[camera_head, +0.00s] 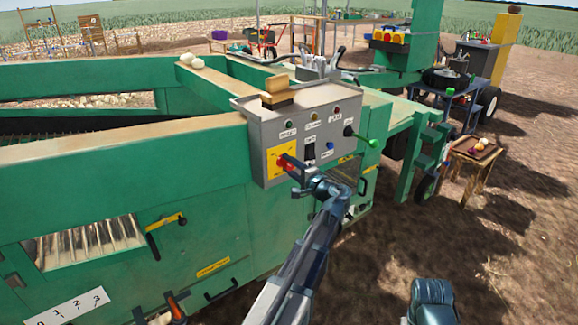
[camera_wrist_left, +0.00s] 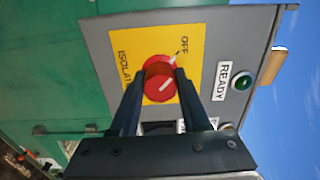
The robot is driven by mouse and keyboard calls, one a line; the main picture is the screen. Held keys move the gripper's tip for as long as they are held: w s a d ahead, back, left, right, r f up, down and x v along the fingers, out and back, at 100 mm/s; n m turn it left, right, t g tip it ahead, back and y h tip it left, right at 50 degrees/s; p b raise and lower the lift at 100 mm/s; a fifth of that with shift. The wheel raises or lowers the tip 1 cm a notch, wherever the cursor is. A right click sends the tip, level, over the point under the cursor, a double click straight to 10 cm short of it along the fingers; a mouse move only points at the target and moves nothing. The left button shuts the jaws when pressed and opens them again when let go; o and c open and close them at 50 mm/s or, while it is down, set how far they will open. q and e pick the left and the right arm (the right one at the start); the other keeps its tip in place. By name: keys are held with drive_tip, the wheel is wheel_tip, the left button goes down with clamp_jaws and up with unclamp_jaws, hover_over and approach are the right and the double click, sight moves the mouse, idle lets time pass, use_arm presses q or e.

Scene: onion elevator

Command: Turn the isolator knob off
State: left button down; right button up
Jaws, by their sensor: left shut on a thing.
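The isolator knob (camera_wrist_left: 158,88) is red and round, on a yellow plate (camera_wrist_left: 130,62) lettered "ISOLAT…" and "OFF" on the front of a grey control box (camera_head: 262,140). In the left wrist view a white mark on the knob lies diagonally, and a short tick stands by the word OFF. My left gripper (camera_wrist_left: 158,75) has one finger on either side of the knob and is shut on it.
A wooden block (camera_head: 277,92) sits on top. The green machine body (camera_head: 215,180) surrounds it. A small wooden table (camera_head: 474,152) stands right; open dirt lies in front.

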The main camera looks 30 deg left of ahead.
use_arm(q)
drive_tip(key=shift+s, duration=0.1)
drive_tip(key=shift+c, duration=1.9)
unclamp_jaws()
drive_tip(key=v, duration=1.3)
drive_tip(key=shift+d, duration=0.4)
drive_tip(key=shift+s+f, duration=0.1)
drive_tip(key=shift+s, duration=0.05)
drive_tip(key=s+d+g+h+p, duration=0.7)
drive_tip(key=s+d+h+p, duration=0.8)
drive_tip(key=s+d+p, duration=0.6)
drive_tip(key=s+d, duration=0.1)
drive_tip(key=d, duration=0.2)
drive_tip(key=shift+d+n, duration=0.25)
drive_tip(key=shift+n, duration=0.05)
